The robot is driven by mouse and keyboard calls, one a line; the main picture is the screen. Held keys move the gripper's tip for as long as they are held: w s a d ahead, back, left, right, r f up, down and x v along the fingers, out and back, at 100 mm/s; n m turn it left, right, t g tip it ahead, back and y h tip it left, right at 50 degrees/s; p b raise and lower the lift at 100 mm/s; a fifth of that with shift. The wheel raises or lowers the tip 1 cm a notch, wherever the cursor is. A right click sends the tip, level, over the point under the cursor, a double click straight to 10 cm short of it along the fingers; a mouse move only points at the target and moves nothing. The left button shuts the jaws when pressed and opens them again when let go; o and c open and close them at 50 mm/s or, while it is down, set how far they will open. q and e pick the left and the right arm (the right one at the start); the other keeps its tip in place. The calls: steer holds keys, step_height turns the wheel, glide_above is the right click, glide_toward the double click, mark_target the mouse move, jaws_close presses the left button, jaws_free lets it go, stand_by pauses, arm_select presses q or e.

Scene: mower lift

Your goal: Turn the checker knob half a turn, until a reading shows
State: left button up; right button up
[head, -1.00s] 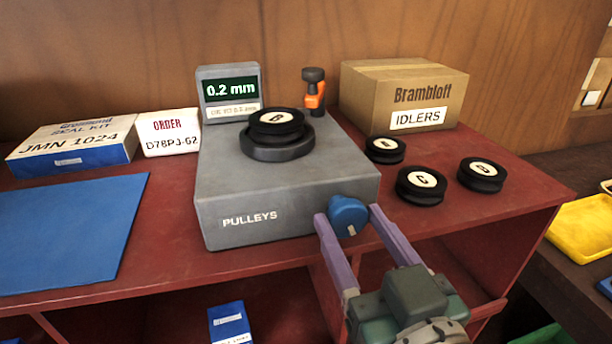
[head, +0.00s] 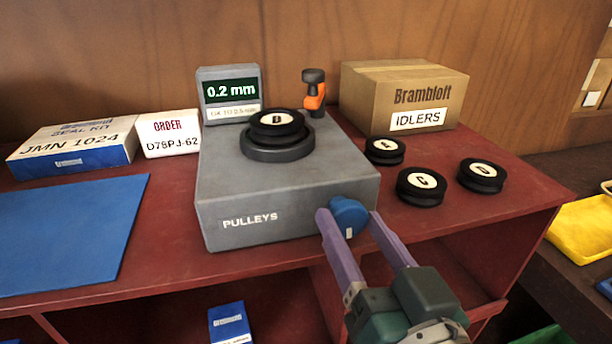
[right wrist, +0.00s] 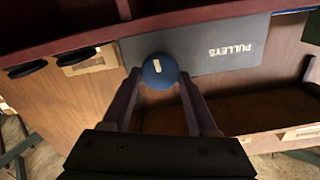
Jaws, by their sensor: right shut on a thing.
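The grey checker box (head: 280,200), marked PULLEYS, stands on the red bench. Its screen (head: 231,90) reads 0.2 mm, with a small label below that seems to say OK to 0.5 mm. A black pulley (head: 277,125) with a white lettered face sits on the round black seat (head: 277,152). The blue knob (head: 349,212) is on the front at the right and carries a white mark. My right gripper (head: 348,216) is shut on the knob, a finger on each side. The knob also shows between the fingers in the right wrist view (right wrist: 160,71). My left gripper is out of view.
Pulleys A (head: 385,150), C (head: 421,186) and another (head: 481,175) lie right of the checker. The IDLERS carton (head: 404,90) and an orange-black tool (head: 315,95) stand behind.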

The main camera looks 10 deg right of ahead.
steer(key=o, duration=1.4)
steer(key=shift+c, duration=0.2)
steer(key=shift+s, duration=0.1)
steer(key=s+b, duration=0.1)
steer(key=s, duration=0.8)
steer(key=shift+s+d, duration=0.2)
steer(key=shift+s, duration=0.2)
